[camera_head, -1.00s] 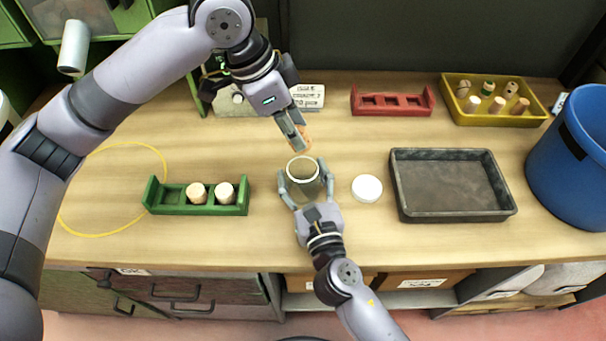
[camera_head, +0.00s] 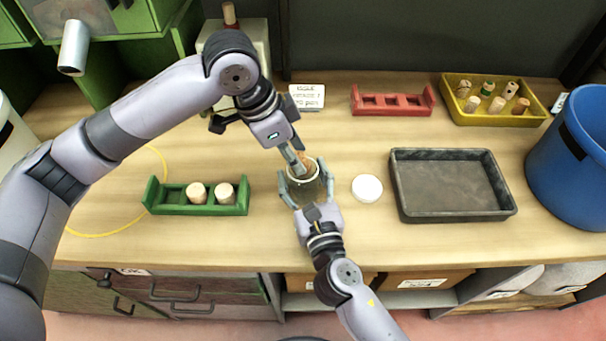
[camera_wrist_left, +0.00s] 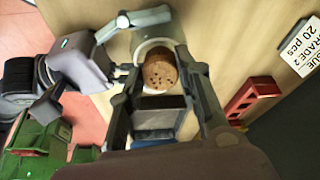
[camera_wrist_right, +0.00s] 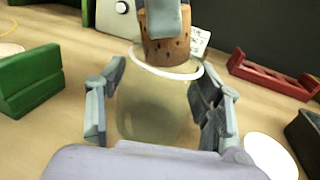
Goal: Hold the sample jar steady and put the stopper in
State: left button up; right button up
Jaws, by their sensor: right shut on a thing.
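The sample jar (camera_wrist_right: 150,112) is clear glass with a pale rim. It stands upright on the table, and its mouth also shows in the head view (camera_head: 313,179). My right gripper (camera_head: 305,187) is closed around its sides from the front. My left gripper (camera_head: 298,158) is shut on a speckled brown cork stopper (camera_wrist_right: 167,48), whose round end faces the camera in the left wrist view (camera_wrist_left: 160,76). The stopper is at the jar's mouth, with its lower end within the rim's outline in the right wrist view. I cannot tell whether it has entered the neck.
A green rack (camera_head: 172,209) with two corks stands left of the jar. A white lid (camera_head: 367,188) and a dark tray (camera_head: 399,205) lie right. A red rack (camera_head: 392,109), a yellow cork tray (camera_head: 463,118) and a blue bin (camera_head: 570,165) are farther off.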

pick_arm(q)
jog(key=o, duration=0.5)
jog(key=shift+c, duration=0.2)
jog(key=shift+r, duration=0.1)
jog(key=v, duration=1.2)
jog(key=shift+a, duration=0.1)
pick_arm(e)
jog(key=o, duration=1.4)
jog(key=shift+o, duration=0.2)
